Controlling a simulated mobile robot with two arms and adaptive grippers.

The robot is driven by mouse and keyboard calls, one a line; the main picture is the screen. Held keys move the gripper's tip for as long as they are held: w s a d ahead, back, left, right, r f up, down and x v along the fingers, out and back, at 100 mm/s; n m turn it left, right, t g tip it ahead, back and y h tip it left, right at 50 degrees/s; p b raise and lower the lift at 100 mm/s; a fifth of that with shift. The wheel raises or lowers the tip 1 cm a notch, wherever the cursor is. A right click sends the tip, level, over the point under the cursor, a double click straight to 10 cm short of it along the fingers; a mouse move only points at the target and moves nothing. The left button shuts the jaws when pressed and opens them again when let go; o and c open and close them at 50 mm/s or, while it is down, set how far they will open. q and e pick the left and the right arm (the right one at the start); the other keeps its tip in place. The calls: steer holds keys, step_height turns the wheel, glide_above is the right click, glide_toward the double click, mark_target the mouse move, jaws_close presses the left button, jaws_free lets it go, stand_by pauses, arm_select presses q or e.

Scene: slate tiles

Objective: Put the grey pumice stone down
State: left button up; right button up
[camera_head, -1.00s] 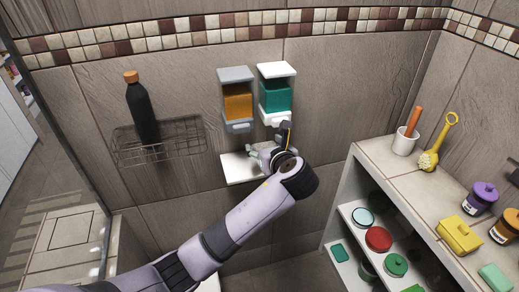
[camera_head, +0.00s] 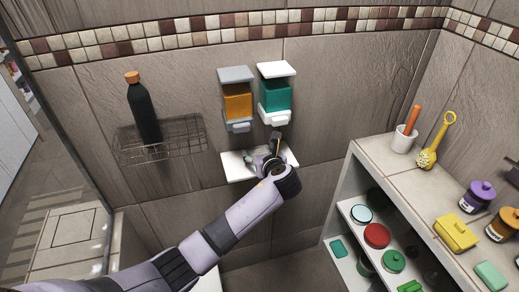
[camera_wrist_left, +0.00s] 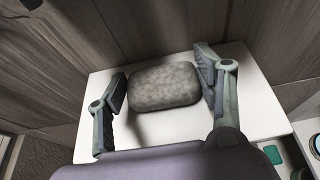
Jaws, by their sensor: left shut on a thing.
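The grey pumice stone (camera_wrist_left: 165,86), a rounded speckled block, lies between the two fingers of my left gripper (camera_wrist_left: 162,68) in the left wrist view. The gripper is shut on it. Behind the stone is the white wall shelf (camera_wrist_left: 262,105); whether the stone touches it I cannot tell. In the head view my left gripper (camera_head: 263,149) is at the white shelf (camera_head: 235,173), below the two dispensers. The stone cannot be made out there behind the gripper and wrist. My right gripper is not in view.
An orange dispenser (camera_head: 238,100) and a teal dispenser (camera_head: 275,95) hang just above the shelf. A wire basket (camera_head: 180,140) with a dark bottle (camera_head: 143,110) is at left. A cabinet (camera_head: 390,165) with several jars and a yellow brush (camera_head: 436,143) stands at right.

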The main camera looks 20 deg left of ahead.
arm_select(q)
steer(key=o, duration=1.2)
steer(key=shift+f, duration=0.15)
steer(key=shift+o, duration=0.2)
steer(key=v, duration=1.2)
steer(key=shift+d, duration=0.1)
